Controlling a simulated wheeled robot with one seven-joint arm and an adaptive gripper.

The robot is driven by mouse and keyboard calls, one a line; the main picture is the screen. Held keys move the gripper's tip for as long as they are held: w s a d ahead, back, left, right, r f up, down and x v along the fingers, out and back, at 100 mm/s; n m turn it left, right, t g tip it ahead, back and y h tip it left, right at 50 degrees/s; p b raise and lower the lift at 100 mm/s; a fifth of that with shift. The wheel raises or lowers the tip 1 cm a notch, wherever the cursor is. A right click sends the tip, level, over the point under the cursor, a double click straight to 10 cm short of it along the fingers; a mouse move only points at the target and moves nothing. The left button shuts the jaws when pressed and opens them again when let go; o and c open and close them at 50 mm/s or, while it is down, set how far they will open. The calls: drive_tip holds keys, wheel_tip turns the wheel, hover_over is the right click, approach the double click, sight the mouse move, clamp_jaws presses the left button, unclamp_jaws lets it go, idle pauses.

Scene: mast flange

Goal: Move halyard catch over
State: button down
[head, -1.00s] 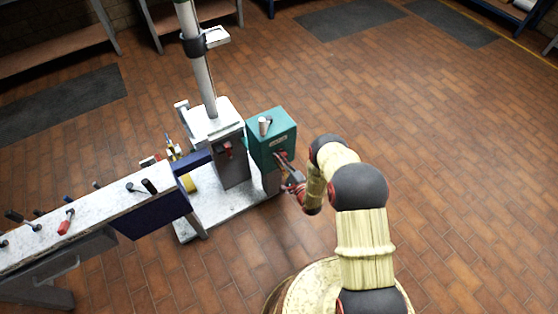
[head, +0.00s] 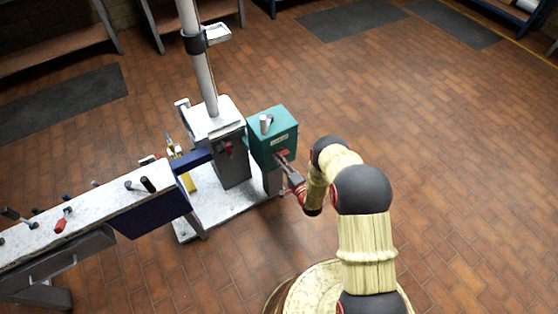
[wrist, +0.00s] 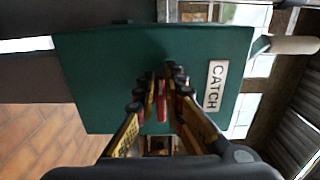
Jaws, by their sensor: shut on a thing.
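The halyard catch is a teal box (head: 272,137) beside the mast's grey base, with a white "CATCH" label that reads sideways in the wrist view (wrist: 215,86). A red handle (wrist: 161,101) stands out from the box's face. My gripper (head: 284,162) is at that face, on the side towards me. In the wrist view, my gripper's fingers (wrist: 163,85) are closed around the red handle. The fingers hide part of the handle, so its exact angle is unclear.
The pale mast (head: 204,75) rises from its grey base (head: 229,150) left of the box. A grey peg (head: 265,124) stands on the box's top. A bench (head: 95,215) with several small levers runs left. The tiled floor at right is clear.

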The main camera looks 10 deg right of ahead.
drive_tip(key=shift+a, duration=0.1)
drive_tip(key=c, duration=1.9)
unclamp_jaws()
drive_tip(key=v, duration=1.2)
